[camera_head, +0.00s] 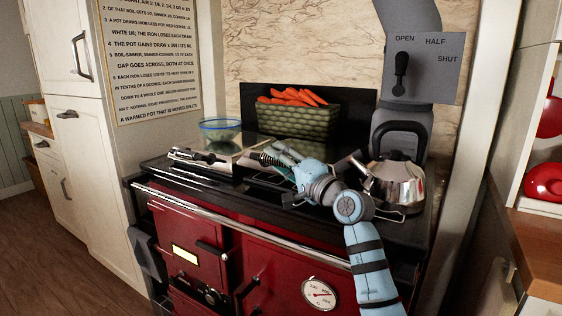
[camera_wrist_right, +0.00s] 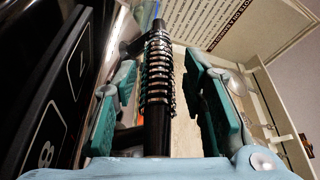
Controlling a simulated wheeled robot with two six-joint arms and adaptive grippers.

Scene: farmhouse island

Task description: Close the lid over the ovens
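The red range cooker (camera_head: 188,230) stands against the wall with a dark top. A flat silver lid (camera_head: 240,147) lies at the left of its top. A black bar with a coiled metal grip (camera_head: 265,158) is beside it; I cannot tell which part it joins. My right gripper (camera_head: 279,158) is at this grip, low over the cooker top. In the right wrist view the coiled grip (camera_wrist_right: 158,75) stands between the two teal fingers (camera_wrist_right: 162,110), with visible gaps on both sides, so the gripper is open around it. My left gripper is out of view.
A silver kettle (camera_head: 396,182) stands right of my gripper. A green basket of carrots (camera_head: 297,120) is behind it, before a black panel (camera_head: 356,103). A glass bowl (camera_head: 220,129) stands at left. A damper plate (camera_head: 436,68) marked open, half, shut is on the flue.

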